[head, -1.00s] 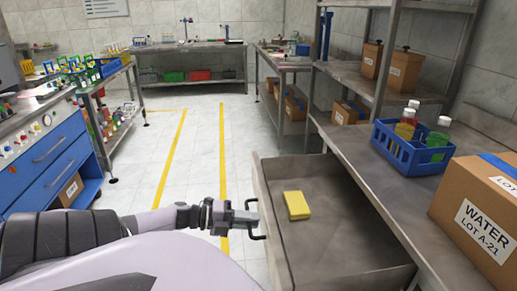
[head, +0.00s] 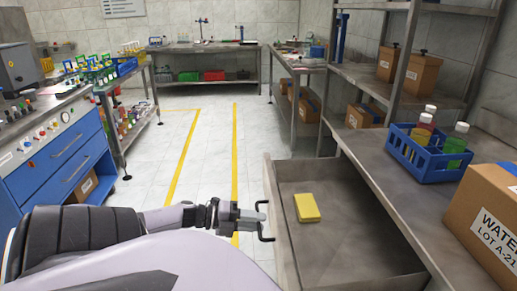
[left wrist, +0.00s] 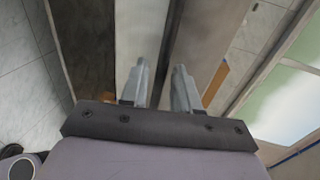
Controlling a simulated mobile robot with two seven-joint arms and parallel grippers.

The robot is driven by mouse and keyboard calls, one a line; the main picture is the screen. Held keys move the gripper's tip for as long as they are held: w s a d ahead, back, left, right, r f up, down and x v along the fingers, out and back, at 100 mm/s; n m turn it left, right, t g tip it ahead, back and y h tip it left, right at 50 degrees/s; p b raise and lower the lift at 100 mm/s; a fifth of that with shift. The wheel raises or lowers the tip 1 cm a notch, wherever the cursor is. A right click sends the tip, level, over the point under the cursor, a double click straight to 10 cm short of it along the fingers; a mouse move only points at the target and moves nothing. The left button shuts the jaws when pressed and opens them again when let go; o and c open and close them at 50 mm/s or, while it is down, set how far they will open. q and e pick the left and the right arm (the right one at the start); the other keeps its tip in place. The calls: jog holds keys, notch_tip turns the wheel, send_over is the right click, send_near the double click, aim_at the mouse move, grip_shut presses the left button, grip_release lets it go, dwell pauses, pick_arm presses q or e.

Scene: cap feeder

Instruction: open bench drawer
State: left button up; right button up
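The bench drawer (head: 345,262) is grey metal and stands pulled out from under the right-hand bench, showing its inside. A yellow block (head: 307,207) lies in it. Its dark bar handle (head: 265,236) is on the drawer's left-facing front. My left gripper (head: 264,211) is at the handle's upper part. In the left wrist view its two fingers (left wrist: 163,88) stand apart with a gap between them. I see no handle bar in that gap, and contact with the handle cannot be made out. My right gripper is not in view.
The right bench (head: 400,190) carries a blue bottle crate (head: 420,166) and a cardboard WATER box (head: 485,215). A blue cabinet (head: 60,165) stands at the left. The tiled floor between, with yellow lines (head: 235,150), is clear.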

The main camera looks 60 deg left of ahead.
pick_arm(q)
jog(key=v, duration=0.6)
dwell(0.6)
